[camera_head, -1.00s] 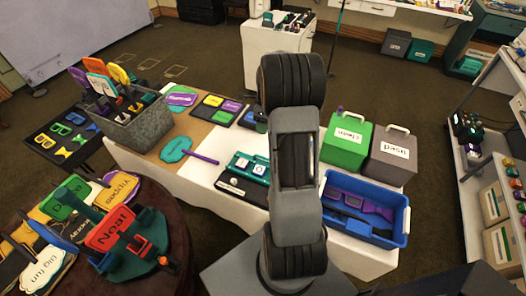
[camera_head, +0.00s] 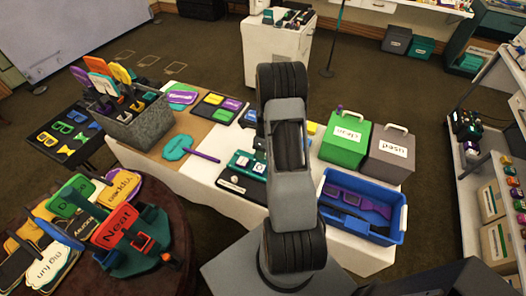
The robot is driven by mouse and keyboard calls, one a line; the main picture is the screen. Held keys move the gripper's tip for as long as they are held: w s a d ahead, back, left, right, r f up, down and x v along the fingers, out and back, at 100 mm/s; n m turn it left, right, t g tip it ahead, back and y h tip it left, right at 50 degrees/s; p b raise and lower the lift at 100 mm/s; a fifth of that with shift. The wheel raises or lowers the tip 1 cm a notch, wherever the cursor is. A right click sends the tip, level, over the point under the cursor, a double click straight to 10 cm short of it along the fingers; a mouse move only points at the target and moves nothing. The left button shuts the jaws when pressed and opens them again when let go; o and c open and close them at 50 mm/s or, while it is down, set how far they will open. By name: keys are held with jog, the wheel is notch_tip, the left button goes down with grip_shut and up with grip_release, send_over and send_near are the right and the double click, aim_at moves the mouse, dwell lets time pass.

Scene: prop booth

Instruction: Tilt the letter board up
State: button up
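What looks like the letter board (camera_head: 237,164) is a small teal panel with white tiles, on the middle of the white table. A black base with a round white knob (camera_head: 234,179) shows at its front edge. The board looks low and nearly flat, but its exact tilt is hard to tell. My arm covers its right side. The dark end of my gripper (camera_head: 259,147) shows just left of my arm, over the board's back right part. Its fingertips are mostly hidden, so I cannot see whether they touch the board or how far apart they are.
Right of my arm are a blue bin (camera_head: 335,222), a green box (camera_head: 338,151) and a grey box (camera_head: 381,168). A teal paddle (camera_head: 177,147) lies left of the board. A grey crate of paddles (camera_head: 150,128) stands farther left. A round table (camera_head: 150,284) holds several signs.

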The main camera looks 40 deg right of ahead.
jog(key=shift+f, duration=0.15)
grip_shut()
dwell(0.4)
